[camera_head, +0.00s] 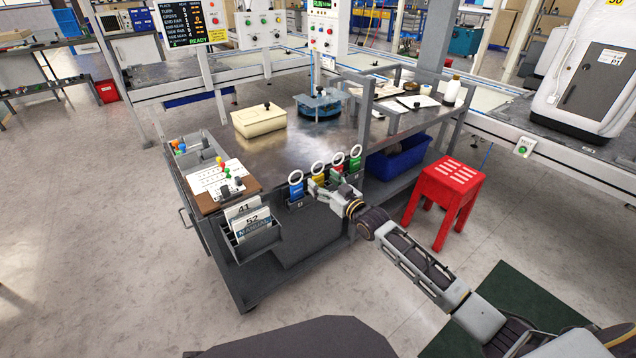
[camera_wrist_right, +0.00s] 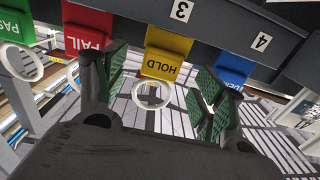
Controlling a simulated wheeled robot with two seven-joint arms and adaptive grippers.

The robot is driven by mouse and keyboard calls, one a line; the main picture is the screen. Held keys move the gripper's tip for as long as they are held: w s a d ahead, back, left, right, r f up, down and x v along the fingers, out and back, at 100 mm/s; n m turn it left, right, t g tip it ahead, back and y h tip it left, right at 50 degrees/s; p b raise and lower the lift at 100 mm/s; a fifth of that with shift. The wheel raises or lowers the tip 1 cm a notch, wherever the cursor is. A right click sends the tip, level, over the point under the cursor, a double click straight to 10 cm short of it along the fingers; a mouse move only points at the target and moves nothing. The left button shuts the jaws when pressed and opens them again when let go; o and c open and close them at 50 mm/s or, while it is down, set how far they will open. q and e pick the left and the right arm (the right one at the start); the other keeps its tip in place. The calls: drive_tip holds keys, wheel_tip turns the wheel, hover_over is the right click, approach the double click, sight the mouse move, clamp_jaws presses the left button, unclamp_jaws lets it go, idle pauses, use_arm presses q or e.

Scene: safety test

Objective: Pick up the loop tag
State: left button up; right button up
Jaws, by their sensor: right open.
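Several loop tags with white rings hang along the front edge of the metal workbench (camera_head: 285,150): blue (camera_head: 297,190), yellow (camera_head: 317,169), red (camera_head: 337,163) and green (camera_head: 355,164). In the right wrist view the yellow HOLD tag (camera_wrist_right: 166,55) and its ring (camera_wrist_right: 152,95) lie between the fingers of my right gripper (camera_wrist_right: 160,78), apart from both. The red FAIL tag (camera_wrist_right: 85,28) is beside one finger. The blue tag (camera_wrist_right: 232,75) is partly hidden by the other. My right gripper (camera_head: 322,182) is open and empty. My left gripper is not in view.
A grey bin with numbered cards (camera_head: 252,235) hangs on the bench front, left of the tags. A red stool (camera_head: 446,185) stands right of my arm. A blue crate (camera_head: 400,160) sits on the lower shelf. A beige box (camera_head: 258,120) lies on the bench.

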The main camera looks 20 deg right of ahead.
sight(320, 178)
drive_tip(key=shift+w+a, duration=0.25)
drive_tip(key=shift+w, duration=0.4)
drive_tip(key=shift+w+a+b, duration=0.1)
drive_tip(key=shift+w+b, duration=0.2)
drive_tip(key=shift+b, duration=0.05)
drive_tip(key=shift+w+a, duration=0.2)
drive_tip(key=shift+w, duration=0.4)
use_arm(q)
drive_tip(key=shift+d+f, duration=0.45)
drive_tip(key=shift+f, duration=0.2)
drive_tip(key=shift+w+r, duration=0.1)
use_arm(e)
drive_tip(key=c, duration=1)
